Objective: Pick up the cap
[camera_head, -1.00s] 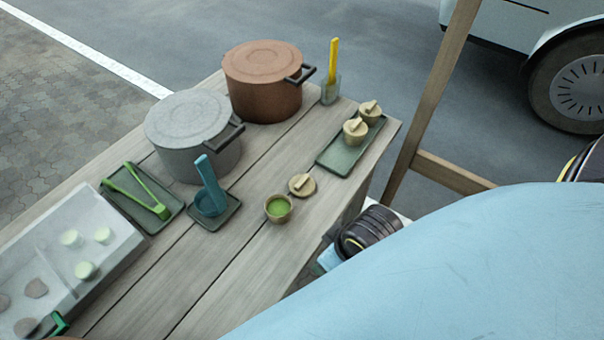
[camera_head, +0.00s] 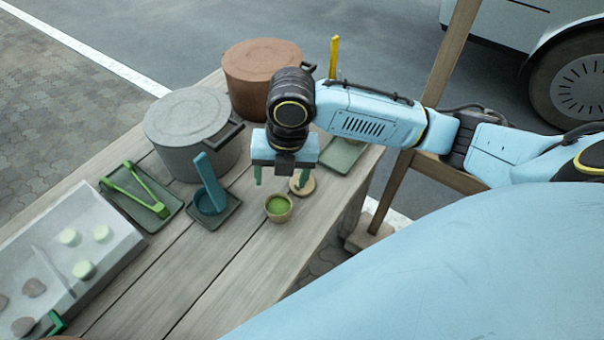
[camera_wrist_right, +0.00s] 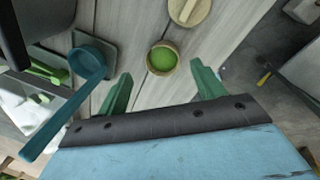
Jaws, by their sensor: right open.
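The cap, a round wooden lid with a bar handle (camera_head: 304,187), lies on the table beside a small cup of green liquid (camera_head: 278,206). My right gripper (camera_head: 279,182) is open and empty above the table, over the area of the cap and cup. In the head view one of its fingers partly covers the cap. In the right wrist view the cap (camera_wrist_right: 188,10) is at the top edge, beyond the cup (camera_wrist_right: 162,60), and the open fingers (camera_wrist_right: 160,90) point toward them. My left gripper is not in view.
A grey pot (camera_head: 190,135) and a brown pot (camera_head: 255,75) stand behind. A blue ladle (camera_head: 208,185) rests on a small tray left of the cup. A green tray (camera_head: 345,155) is partly hidden by my right arm.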

